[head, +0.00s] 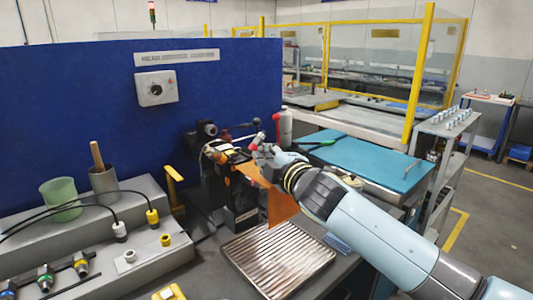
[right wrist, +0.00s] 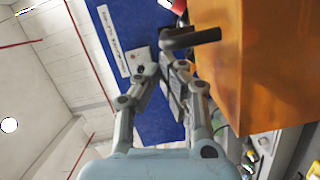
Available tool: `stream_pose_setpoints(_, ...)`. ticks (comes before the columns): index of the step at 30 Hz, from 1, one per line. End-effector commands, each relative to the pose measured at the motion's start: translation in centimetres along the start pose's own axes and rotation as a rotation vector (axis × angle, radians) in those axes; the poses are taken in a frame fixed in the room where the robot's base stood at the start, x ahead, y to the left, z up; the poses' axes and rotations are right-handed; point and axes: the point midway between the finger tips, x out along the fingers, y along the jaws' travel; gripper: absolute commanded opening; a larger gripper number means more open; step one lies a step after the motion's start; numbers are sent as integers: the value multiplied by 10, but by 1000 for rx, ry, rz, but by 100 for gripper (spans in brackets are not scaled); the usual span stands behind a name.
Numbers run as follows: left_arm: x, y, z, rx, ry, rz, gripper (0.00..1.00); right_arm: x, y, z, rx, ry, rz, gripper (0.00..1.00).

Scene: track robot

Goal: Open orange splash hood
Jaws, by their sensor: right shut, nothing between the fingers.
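The orange splash hood (head: 282,206) hangs on the dark machine in the middle of the head view, partly hidden by my right arm. In the right wrist view the hood (right wrist: 265,65) fills the right side as an orange panel. A dark handle-like bar (right wrist: 192,38) sticks out from its left edge there. My right gripper (head: 262,150) is at the hood's upper part in the head view. In the right wrist view its fingers (right wrist: 166,68) are together and empty, just below the bar; I cannot tell whether they touch it. My left gripper is not in view.
A ribbed metal tray (head: 278,262) lies in front of the machine. A blue panel (head: 80,110) with a knob box stands behind. A grey stepped bench (head: 165,195) with cups and cables is at left. A teal-topped table (head: 362,160) is at right.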

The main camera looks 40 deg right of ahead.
Motion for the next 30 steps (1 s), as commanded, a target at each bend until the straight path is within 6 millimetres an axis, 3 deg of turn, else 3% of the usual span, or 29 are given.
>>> stream_pose_setpoints(12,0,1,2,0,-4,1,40,1,0,3,1,0,0,0)
stream_pose_setpoints(17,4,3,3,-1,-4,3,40,4,2,15,-2,0,0,0)
stream_pose_setpoints(30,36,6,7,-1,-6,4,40,28,19,112,-5,-2,0,0)
